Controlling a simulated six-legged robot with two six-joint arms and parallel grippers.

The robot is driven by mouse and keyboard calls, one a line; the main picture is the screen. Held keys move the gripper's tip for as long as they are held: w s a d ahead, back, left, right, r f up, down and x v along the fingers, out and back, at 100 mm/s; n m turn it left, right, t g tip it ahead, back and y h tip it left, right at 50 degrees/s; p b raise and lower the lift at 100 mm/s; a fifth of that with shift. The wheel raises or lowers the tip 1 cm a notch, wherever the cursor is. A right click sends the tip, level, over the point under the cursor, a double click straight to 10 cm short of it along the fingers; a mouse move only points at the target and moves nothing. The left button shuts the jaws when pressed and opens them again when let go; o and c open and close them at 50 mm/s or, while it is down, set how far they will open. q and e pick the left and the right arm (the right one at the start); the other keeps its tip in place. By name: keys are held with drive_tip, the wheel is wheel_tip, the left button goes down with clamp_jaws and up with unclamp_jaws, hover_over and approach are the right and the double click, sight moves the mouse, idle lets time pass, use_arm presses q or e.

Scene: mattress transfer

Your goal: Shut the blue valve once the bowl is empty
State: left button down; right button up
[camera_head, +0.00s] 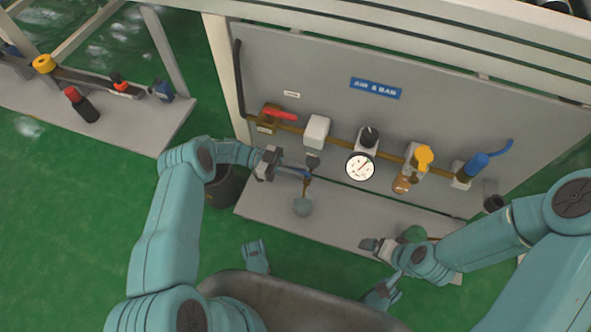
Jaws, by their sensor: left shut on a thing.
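My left gripper (300,172) is shut on a small part below the white-topped unit (317,131) on the panel. The part is mostly hidden by the fingers; a little blue shows there, but I cannot tell whether it is the blue valve. A thin brown streak (307,187) runs down from the fingertips toward a grey-blue round cup (303,207) on the shelf. I cannot make out the level in any bowl. A blue-handled fitting (477,164) sits at the pipe's right end. My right gripper (376,247) is low by the shelf's front edge, its jaw gap unclear.
The pipe also carries a red-handled valve (279,114), a round gauge (360,167) and a yellow-knobbed unit (424,157) with an amber bowl (402,183). A dark bucket (225,186) stands left of the shelf (350,229). Another bench (140,122) is far left.

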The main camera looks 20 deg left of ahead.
use_arm(q)
drive_tip(key=c, duration=1.1)
unclamp_jaws()
drive_tip(key=shift+t, duration=0.5)
drive_tip(key=n+t, duration=0.2)
drive_tip(key=shift+s+t, duration=0.3)
drive_tip(key=shift+t, duration=0.1)
drive_tip(key=s+a+n+t, duration=0.1)
drive_tip(key=s+a, duration=0.2)
drive_tip(key=a, duration=0.1)
drive_tip(key=s+a+n+t+y, duration=0.1)
drive_tip(key=s+a+t, duration=0.1)
drive_tip(key=a, duration=0.3)
drive_tip(key=s+a+n+t+y, duration=0.1)
drive_tip(key=s+a+n+t, duration=0.1)
drive_tip(key=s+a, duration=0.2)
drive_tip(key=shift+a, duration=0.55)
